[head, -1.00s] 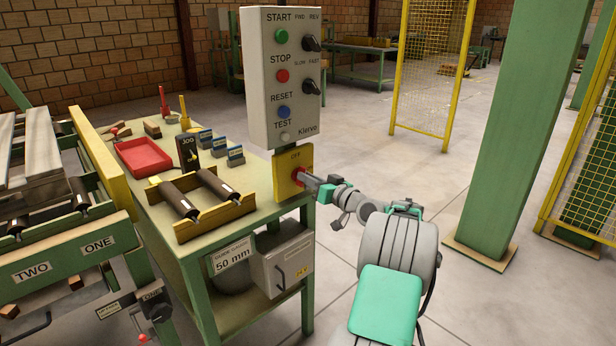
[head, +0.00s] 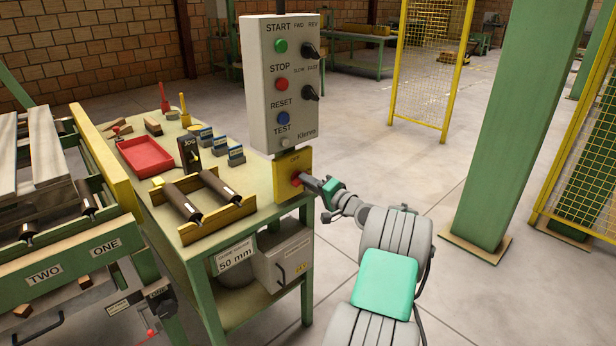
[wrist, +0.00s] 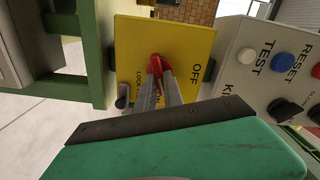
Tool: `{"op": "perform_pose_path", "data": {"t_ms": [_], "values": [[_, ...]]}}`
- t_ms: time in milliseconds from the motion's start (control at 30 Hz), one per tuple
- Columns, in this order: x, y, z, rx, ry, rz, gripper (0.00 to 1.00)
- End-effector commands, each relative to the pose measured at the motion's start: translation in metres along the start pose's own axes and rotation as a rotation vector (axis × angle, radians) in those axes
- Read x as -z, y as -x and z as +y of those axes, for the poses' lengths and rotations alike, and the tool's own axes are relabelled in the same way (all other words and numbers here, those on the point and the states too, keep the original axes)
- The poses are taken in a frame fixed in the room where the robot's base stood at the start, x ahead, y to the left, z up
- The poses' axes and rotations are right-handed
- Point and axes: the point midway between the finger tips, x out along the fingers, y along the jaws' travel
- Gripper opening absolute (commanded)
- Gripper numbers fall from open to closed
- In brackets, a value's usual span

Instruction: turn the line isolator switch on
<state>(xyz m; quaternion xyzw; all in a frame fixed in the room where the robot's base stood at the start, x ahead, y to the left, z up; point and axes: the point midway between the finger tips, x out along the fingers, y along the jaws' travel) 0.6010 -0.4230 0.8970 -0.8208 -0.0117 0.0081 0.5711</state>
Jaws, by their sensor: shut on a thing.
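The line isolator switch is a yellow box (head: 283,178) below the grey control panel, with a red handle (wrist: 158,66) in its middle. It also shows in the wrist view as a yellow plate (wrist: 135,38), with "OFF" lettered on one side and a partly covered "LOCK" marking on another. My gripper (head: 302,180) reaches the box from the right. In the wrist view its two fingers (wrist: 162,80) are shut on the red handle. The fingers cover part of the handle and the lettering beyond it, so I cannot read the handle's setting for sure.
The grey panel (head: 283,85) with START, STOP, RESET and TEST buttons stands directly above the box. A green table (head: 225,225) with a red tray (head: 145,160) and rollers lies to the left. A green column (head: 505,130) stands at right. Floor between is clear.

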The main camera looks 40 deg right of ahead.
Motion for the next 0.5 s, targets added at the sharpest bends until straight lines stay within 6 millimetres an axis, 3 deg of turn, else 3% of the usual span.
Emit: {"op": "perform_pose_path", "data": {"t_ms": [500], "values": [[0.0007, 0.0001, 0.0009, 0.0, -0.324, 0.002, 0.0]]}}
